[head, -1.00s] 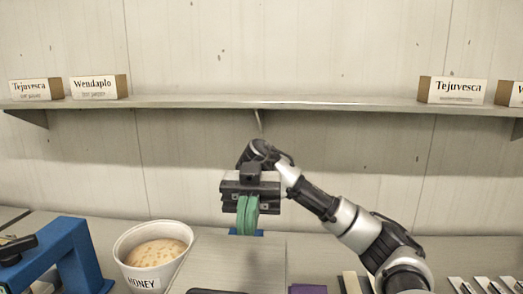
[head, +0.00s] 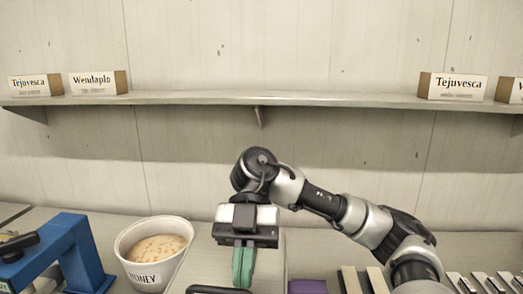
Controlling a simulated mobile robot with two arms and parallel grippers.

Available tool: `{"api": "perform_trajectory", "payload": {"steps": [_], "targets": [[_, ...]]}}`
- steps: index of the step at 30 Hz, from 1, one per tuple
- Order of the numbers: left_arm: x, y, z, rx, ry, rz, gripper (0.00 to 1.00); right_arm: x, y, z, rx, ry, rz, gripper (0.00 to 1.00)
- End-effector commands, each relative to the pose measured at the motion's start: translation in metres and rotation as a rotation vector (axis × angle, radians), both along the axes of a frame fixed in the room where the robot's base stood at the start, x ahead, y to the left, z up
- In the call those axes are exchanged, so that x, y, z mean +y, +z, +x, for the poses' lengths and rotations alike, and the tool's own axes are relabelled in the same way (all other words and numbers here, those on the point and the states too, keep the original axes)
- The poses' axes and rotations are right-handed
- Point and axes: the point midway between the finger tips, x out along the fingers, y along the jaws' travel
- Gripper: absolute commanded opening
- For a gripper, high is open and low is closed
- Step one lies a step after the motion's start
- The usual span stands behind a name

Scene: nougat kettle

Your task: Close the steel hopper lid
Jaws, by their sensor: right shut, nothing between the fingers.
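The steel hopper lid (head: 203,262) seems to be the plain grey panel at the bottom centre, with a black handle (head: 217,290) at its near edge, cut off by the frame. I cannot tell its exact tilt, and the hopper beneath is out of sight. My right gripper (head: 243,282) is above the panel's right half, its green fingers pressed together, empty and pointing down, close to the handle's right end. Whether the fingertips touch the panel or handle is not clear. My left gripper is not in view.
A white honey tub (head: 148,279) with tan contents stands just left of the panel. A blue frame (head: 77,250) stands further left. A purple block (head: 307,287) and pale strips (head: 352,281) lie to the right. A shelf (head: 300,99) with small boxes crosses the wall.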

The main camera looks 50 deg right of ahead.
Motion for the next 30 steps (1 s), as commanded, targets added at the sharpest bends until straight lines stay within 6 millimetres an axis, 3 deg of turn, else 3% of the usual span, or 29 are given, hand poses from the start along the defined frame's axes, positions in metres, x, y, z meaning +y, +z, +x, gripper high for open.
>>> {"api": "perform_trajectory", "payload": {"steps": [8, 13, 21, 24, 30], "targets": [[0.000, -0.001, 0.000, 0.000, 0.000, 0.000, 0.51, 0.001, -0.005, -0.001, 0.008, 0.006, -0.007, 0.00], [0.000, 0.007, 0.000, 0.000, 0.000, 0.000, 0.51, -0.001, 0.003, -0.001, 0.008, 0.005, -0.008, 0.00], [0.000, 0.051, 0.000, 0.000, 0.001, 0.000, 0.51, -0.011, 0.046, 0.003, 0.005, -0.002, -0.004, 0.00], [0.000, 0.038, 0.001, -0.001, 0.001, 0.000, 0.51, -0.025, 0.050, 0.017, -0.002, -0.005, 0.002, 0.00], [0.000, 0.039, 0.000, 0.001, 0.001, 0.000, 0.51, -0.058, 0.082, 0.043, -0.002, -0.005, 0.000, 0.00]]}}
